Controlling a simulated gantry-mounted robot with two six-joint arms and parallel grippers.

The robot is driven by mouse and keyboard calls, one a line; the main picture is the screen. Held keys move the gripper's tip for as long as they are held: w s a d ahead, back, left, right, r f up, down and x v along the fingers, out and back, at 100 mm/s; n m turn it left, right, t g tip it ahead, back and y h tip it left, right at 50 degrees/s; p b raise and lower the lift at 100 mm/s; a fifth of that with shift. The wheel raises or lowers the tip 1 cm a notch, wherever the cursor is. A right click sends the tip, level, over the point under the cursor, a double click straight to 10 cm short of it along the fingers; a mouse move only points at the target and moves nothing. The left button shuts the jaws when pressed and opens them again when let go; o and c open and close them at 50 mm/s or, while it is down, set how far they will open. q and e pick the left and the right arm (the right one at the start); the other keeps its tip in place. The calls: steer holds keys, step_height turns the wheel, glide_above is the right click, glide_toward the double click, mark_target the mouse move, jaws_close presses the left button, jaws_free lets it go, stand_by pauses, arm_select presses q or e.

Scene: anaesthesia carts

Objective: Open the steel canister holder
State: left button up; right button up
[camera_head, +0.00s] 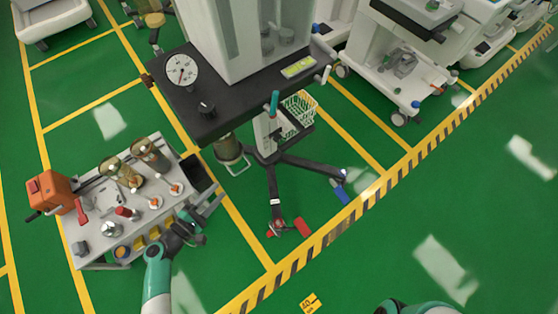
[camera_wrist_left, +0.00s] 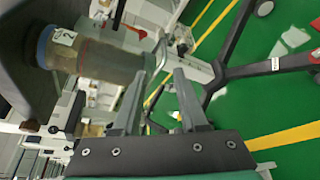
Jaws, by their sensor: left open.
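A canister (camera_head: 228,147) hangs under the black top of the anaesthesia machine, with a steel wire holder (camera_head: 236,166) looped below it. In the left wrist view the canister (camera_wrist_left: 100,58) lies sideways at the upper left, with a blue ring and a label reading 2. The bent steel wire (camera_wrist_left: 163,52) shows beyond my fingertips, roughly between them. My left gripper (camera_wrist_left: 157,80) is open with nothing seen held. In the head view my left gripper (camera_head: 212,202) is below and left of the canister, beside the cart. My right gripper is out of view; only part of my right arm shows at the bottom.
A grey cart (camera_head: 92,236) with bottles, an orange box (camera_head: 52,190) and small items stands close to my left arm. The machine's dark legs (camera_head: 275,185) spread over the green floor, with red and blue pedals. Open floor lies at the right.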

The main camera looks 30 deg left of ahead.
mark_target(239, 172)
arm_select(q)
steer(key=shift+n, duration=0.3)
steer(key=b+x, duration=0.1)
steer(key=x, duration=0.2)
steer(key=b+x, duration=0.1)
steer(key=x, duration=0.3)
steer(key=b+x, duration=0.2)
steer(key=x, duration=0.1)
steer(key=shift+w+d+f, duration=0.2)
steer(key=shift+d+f, duration=0.05)
steer(key=shift+f, duration=0.2)
steer(key=shift+w, duration=0.4)
steer(key=c, duration=0.6)
jaws_close()
steer(key=shift+f, duration=0.1)
